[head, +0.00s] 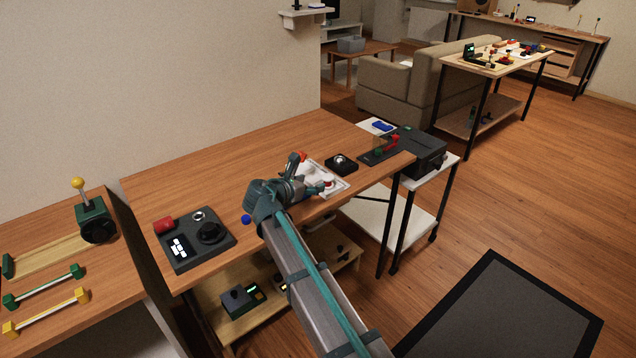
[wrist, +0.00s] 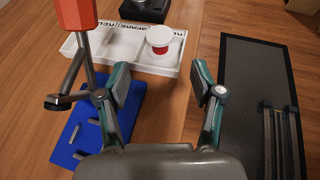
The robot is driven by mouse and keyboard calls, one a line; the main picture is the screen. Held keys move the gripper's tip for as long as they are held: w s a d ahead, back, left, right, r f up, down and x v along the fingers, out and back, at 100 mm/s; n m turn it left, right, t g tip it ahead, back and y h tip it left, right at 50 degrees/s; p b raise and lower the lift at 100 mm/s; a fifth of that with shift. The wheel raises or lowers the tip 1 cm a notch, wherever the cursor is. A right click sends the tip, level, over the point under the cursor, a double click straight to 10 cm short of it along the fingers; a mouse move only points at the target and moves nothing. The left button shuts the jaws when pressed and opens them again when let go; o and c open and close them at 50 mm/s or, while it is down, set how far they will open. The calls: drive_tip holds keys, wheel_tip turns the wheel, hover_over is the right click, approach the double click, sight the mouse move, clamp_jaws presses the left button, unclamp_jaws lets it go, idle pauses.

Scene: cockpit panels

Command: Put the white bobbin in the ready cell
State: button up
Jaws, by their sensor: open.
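A white bobbin with a red band around its middle (wrist: 161,42) stands upright in the right part of a white tray (wrist: 150,70) in the wrist view. The tray has low walls and dividers, with printed labels along its back; one reads roughly SPARE, and the others are partly hidden. The tray also shows in the head view (head: 343,188), partly behind my arm. My gripper (wrist: 163,84) is open and empty, its fingers apart on the near side of the tray. The bobbin lies ahead of the gap between them. I cannot tell which label marks the ready cell.
A black device (head: 341,163) sits behind the tray. A dark control panel (head: 195,240) is on the table's left. The bench between is mostly clear.

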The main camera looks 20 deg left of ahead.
drive_tip(key=shift+v, duration=1.35)
